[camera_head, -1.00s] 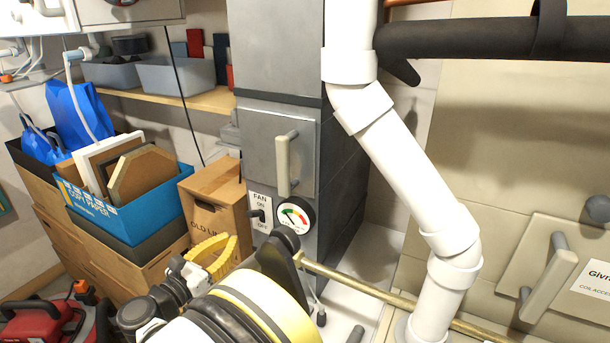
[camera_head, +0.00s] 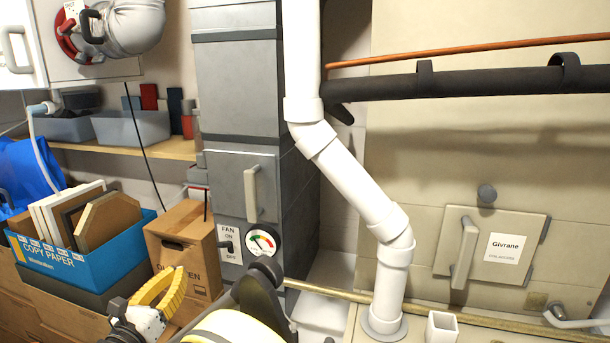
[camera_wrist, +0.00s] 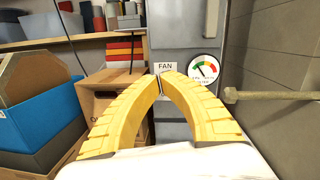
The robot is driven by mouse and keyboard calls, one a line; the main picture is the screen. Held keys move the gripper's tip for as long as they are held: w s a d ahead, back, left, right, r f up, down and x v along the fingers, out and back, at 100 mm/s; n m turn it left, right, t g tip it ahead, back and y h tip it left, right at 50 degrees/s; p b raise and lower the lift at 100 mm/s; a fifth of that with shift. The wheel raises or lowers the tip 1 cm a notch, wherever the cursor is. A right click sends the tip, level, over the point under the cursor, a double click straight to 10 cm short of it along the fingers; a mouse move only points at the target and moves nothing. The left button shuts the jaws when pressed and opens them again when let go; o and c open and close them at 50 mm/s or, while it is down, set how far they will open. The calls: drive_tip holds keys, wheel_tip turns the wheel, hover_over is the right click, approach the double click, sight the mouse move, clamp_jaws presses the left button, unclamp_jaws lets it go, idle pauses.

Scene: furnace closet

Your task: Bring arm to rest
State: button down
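My gripper (camera_head: 176,275) has ridged yellow fingers and shows at the lower left of the head view, in front of a cardboard box (camera_head: 188,240). In the wrist view, my gripper (camera_wrist: 160,77) has its two curved fingers arched together, with the tips meeting just below the FAN label (camera_wrist: 165,67). I see nothing held between them. My arm rises along the bottom of the head view, partly cut off by the frame edge.
A grey furnace column (camera_head: 238,100) with a handle and a gauge (camera_head: 261,243) stands behind. A white pipe (camera_head: 350,175) and a brass rod (camera_head: 335,292) lie to the right. A blue paper box (camera_head: 75,268) stands left. A panel labelled Givrane (camera_head: 503,248) is on the right wall.

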drive_tip(key=w+d+r+n+t+y, duration=0.1)
drive_tip(key=w+d+r+n+y, duration=0.15)
drive_tip(key=d+r+n, duration=0.35)
drive_tip(key=w+d+r+n+y, duration=0.1)
drive_tip(key=r+n+y, duration=0.2)
drive_tip(key=r+n, duration=0.35)
drive_tip(key=w+d+r+n+t+y, duration=0.1)
drive_tip(key=w+d+r+n+y, duration=0.2)
drive_tip(key=r, duration=0.5)
drive_tip(key=s+d+n+g+y, duration=0.3)
drive_tip(key=d+n, duration=0.4)
drive_tip(key=n, duration=0.1)
drive_tip(key=s+d+f+n+g+h, duration=0.4)
drive_tip(key=s+d+f+n+g, duration=0.1)
drive_tip(key=s+d+f, duration=0.6)
drive_tip(key=s+d+f+n+g+h, duration=0.4)
drive_tip(key=s+d+f+n, duration=0.4)
drive_tip(key=d, duration=1.1)
drive_tip(key=s+f+g, duration=0.1)
drive_tip(key=s+f, duration=0.3)
drive_tip(key=s, duration=0.2)
drive_tip(key=shift+s+d+f+g, duration=0.15)
drive_tip(key=shift+s+d+g, duration=0.2)
drive_tip(key=shift+s+g, duration=0.05)
